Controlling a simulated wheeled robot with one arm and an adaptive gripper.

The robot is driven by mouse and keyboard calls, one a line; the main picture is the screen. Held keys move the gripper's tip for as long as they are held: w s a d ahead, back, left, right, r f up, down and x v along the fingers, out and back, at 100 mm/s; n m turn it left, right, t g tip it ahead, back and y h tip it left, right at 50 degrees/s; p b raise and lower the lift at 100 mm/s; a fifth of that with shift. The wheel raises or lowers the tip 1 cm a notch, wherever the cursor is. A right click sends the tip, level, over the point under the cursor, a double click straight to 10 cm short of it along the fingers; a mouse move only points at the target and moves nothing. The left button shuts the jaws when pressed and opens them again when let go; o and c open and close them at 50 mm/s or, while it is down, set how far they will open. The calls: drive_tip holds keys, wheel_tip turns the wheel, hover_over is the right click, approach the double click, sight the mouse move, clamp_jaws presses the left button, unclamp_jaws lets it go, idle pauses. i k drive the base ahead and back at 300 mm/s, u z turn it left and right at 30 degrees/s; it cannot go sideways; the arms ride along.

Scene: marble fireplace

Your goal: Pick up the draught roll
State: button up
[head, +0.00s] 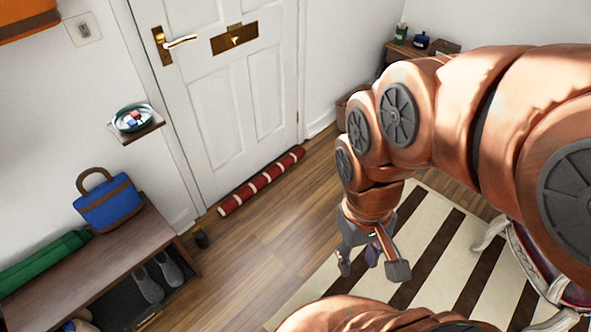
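The draught roll (262,181) is a long red roll with pale bands. It lies on the wooden floor along the foot of the white door, slightly slanted in the view, and its whole length shows. My gripper (371,267) hangs pointing down over the striped rug, to the right of the roll and nearer to me. Its fingers are spread apart and hold nothing that I can see. It is well clear of the roll.
A bench (135,240) with a blue bag (108,203) and a green roll (45,260) stands at left, grey shoes (160,276) below. A small wall shelf (140,130) holds a dish. The striped rug (440,235) lies at right. Bare floor (265,235) lies before the roll.

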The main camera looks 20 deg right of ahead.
sight(230, 204)
drive_tip(key=z, duration=0.85)
drive_tip(key=i, duration=3.05)
drive_tip(key=u, duration=4.15)
